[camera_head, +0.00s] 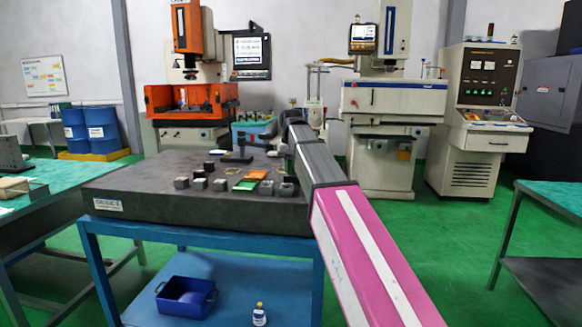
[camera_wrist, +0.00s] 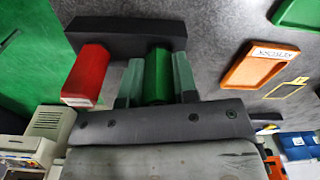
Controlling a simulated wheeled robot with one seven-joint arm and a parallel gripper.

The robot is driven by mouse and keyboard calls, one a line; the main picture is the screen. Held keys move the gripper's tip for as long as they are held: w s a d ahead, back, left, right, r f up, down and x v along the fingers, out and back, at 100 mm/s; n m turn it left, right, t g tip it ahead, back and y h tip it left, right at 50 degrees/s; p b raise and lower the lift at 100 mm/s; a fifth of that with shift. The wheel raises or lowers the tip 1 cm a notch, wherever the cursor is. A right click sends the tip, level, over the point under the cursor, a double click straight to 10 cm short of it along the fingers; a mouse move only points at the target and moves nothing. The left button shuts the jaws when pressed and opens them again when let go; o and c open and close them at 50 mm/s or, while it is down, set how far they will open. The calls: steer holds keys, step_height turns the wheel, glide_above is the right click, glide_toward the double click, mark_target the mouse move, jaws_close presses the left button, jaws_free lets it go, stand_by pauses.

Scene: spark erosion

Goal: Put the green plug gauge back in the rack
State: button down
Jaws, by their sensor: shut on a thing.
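In the wrist view my gripper (camera_wrist: 157,68) is shut on the green plug gauge (camera_wrist: 158,82), a green cylinder between two grey-green fingers. The far end of the green gauge meets the edge of the dark rack (camera_wrist: 125,30); I cannot tell whether it is seated or just in front of it. A red plug gauge (camera_wrist: 88,72) stands at the left part of the rack, with a pale label on its near end. In the head view my arm hides the gripper, and I cannot make out the green gauge.
An orange tray (camera_wrist: 235,72) with a label lies right of the rack, with a green tray (camera_wrist: 299,14) beyond. Several small grey blocks stand on the dark surface plate (camera_head: 130,193). A blue bin (camera_head: 187,308) sits on the shelf below. Machines stand behind.

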stand_by(0.3)
steer(key=c, duration=0.8)
jaws_free()
